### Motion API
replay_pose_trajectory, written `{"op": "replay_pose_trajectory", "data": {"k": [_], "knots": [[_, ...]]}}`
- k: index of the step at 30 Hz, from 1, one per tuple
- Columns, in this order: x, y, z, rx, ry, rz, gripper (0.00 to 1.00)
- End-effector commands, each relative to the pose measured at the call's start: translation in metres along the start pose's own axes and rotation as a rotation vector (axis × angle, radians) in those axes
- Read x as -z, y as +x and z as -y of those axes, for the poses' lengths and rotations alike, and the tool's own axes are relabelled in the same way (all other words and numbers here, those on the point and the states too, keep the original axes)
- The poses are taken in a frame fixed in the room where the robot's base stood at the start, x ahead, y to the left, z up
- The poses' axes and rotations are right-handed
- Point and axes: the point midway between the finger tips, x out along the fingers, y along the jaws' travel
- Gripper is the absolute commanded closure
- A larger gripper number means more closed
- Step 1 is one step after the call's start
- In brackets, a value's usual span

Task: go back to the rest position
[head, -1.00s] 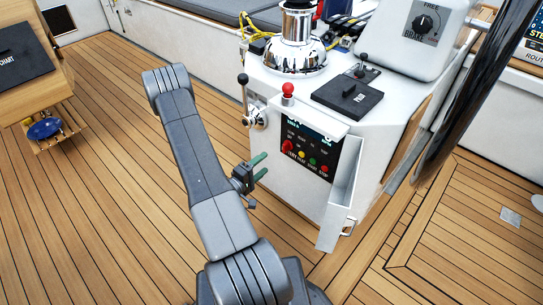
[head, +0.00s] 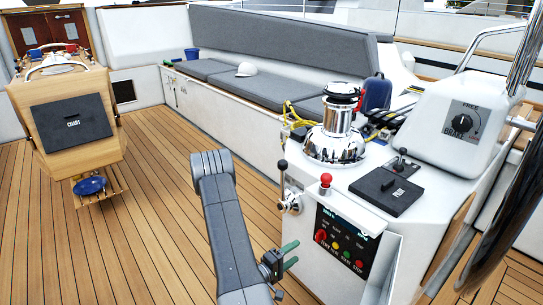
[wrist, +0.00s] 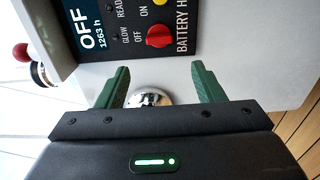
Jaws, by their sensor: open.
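My gripper (head: 290,256) is open and empty, with its two green fingers apart, beside the left edge of the control panel on the white console. In the wrist view my gripper (wrist: 160,88) shows both green fingers spread, with a shiny round metal part (wrist: 150,97) visible between them. My grey arm reaches up from the bottom of the head view and bends down toward the gripper. The panel (head: 343,243) carries a red knob and several coloured buttons. In the wrist view its screen (wrist: 92,25) reads OFF.
The white console (head: 400,225) stands close to the right of my gripper, with a chrome winch (head: 336,130), a red-knobbed lever (head: 325,181) and a black-knobbed lever (head: 281,180). An open panel door (head: 378,272) juts out below. Wooden deck (head: 150,210) is free at left.

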Motion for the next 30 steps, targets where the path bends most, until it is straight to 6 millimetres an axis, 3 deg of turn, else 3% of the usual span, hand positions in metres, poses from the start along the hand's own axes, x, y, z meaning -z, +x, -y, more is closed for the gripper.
{"op": "replay_pose_trajectory", "data": {"k": [15, 21, 30], "knots": [[-0.001, 0.092, 0.000, -0.002, 0.004, 0.003, 0.38], [0.000, 0.107, -0.001, -0.001, 0.003, 0.001, 0.38], [0.000, 0.110, -0.001, -0.001, 0.003, 0.000, 0.38]]}}
